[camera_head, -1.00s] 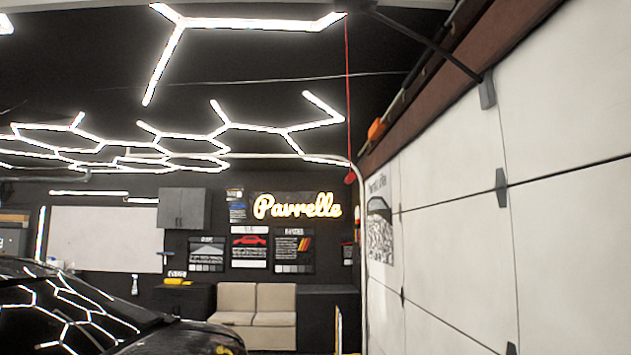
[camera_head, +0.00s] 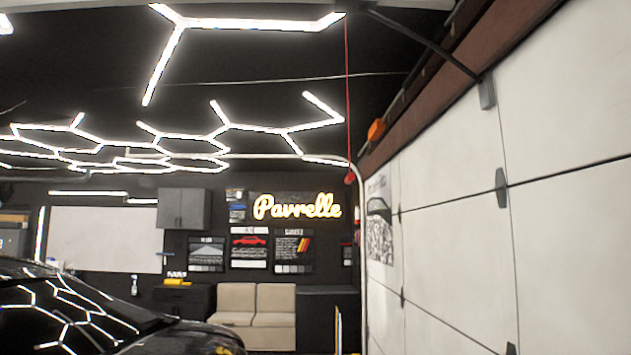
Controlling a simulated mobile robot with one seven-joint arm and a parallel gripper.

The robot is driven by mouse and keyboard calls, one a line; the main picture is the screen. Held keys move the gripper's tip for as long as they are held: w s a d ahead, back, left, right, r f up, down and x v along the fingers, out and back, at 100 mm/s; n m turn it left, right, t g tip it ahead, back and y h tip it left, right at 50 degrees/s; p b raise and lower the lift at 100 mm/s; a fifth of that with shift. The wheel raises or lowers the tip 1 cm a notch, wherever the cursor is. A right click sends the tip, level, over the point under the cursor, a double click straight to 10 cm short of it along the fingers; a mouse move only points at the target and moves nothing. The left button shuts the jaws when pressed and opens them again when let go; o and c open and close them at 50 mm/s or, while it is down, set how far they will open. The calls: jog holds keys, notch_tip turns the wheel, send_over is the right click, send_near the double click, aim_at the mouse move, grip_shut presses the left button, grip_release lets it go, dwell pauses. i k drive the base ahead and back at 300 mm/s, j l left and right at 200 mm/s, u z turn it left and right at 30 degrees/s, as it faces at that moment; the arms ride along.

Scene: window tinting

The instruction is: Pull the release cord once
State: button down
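The red release cord (camera_head: 347,95) hangs straight down from the ceiling, right of the picture's middle. A small red handle (camera_head: 350,178) is at its lower end, close to the curved pale door track. My gripper does not show in this view, and nothing is seen touching the cord.
The white sectional garage door (camera_head: 450,210) fills the right side, with a dark opener arm (camera_head: 430,45) at its top. A black car (camera_head: 60,310) stands at lower left. A beige sofa (camera_head: 253,310) and dark cabinets (camera_head: 322,312) line the back wall.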

aim_at(350, 177)
jog(key=i+j, duration=0.15)
jog(key=i, duration=0.35)
jog(key=i+j, duration=0.2)
jog(key=i, duration=0.35)
jog(key=i+j, duration=0.15)
jog(key=i, duration=0.35)
jog(key=i+j, duration=0.2)
jog(key=i, duration=0.35)
jog(key=l+z, duration=0.05)
